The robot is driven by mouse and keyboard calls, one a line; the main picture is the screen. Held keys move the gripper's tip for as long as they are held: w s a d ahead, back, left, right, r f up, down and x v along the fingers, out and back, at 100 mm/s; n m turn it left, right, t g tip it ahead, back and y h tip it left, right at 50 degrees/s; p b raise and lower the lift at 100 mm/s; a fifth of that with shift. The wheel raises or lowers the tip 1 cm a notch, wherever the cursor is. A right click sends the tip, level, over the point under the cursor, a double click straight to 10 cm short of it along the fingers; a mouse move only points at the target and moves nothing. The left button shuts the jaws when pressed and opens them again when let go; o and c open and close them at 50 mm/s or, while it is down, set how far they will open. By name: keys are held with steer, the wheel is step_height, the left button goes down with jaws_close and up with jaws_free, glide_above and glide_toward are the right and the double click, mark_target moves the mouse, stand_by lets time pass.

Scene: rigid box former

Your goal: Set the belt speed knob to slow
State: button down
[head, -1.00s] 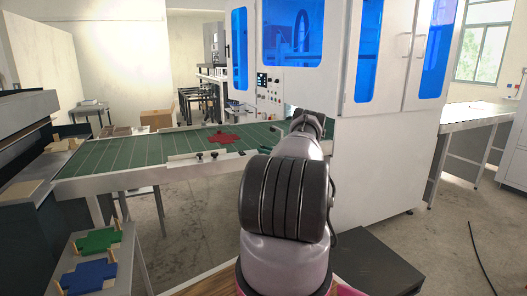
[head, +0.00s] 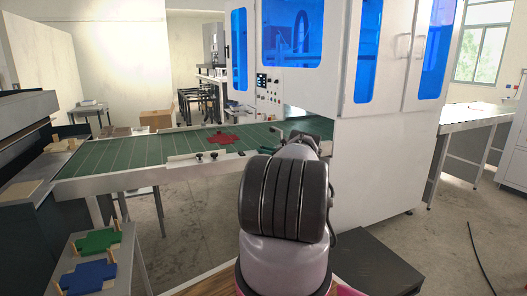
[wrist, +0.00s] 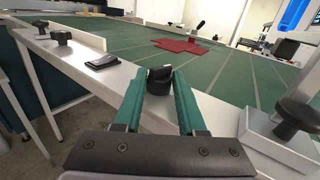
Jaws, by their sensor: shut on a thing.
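The belt speed knob (wrist: 160,76) is a small black knob on the white side rail (wrist: 215,112) of the green belt, in the wrist view. My gripper (wrist: 159,84) is shut on it, with one teal finger on each side. The pointer direction and any speed marks cannot be read. In the head view my arm reaches toward the near edge of the belt (head: 110,152); the knob itself cannot be made out there.
A black device (wrist: 103,60) lies on the rail left of the knob. Black clamp knobs (wrist: 62,37) stand further left. A white block (wrist: 278,133) with a black knob stands at right. A red flat blank (wrist: 180,45) lies on the belt. The white machine cabinet (head: 375,160) stands close by.

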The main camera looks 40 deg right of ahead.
steer(key=shift+s+d+r, duration=0.1)
steer(key=shift+d+r, duration=0.4)
steer(key=shift+d, duration=0.1)
steer(key=c, duration=0.5)
jaws_free()
steer(key=shift+d, duration=0.1)
steer(key=shift+a+f, duration=0.25)
steer(key=v, duration=1.1)
